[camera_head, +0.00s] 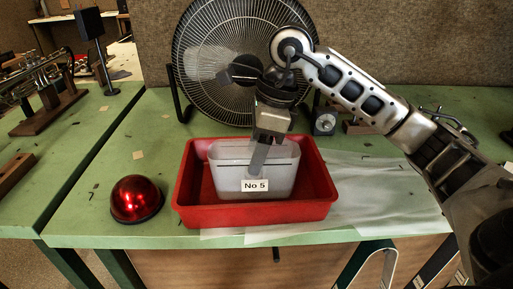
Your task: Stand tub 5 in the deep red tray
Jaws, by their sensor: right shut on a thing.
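A pale grey-white tub with the label "No 5" (228,180) stands upright inside the deep red tray (187,213) on the green bench. My right gripper (259,160) comes down from above and is shut on the tub's wall, near the label. The jaws cover part of the tub's front. Whether the tub's base touches the tray floor is hidden by the tray's front wall. My left gripper is not in view.
A red dome on a dark base (136,199) sits just left of the tray. A large black fan (212,60) stands behind it. A translucent sheet (375,190) lies to the right.

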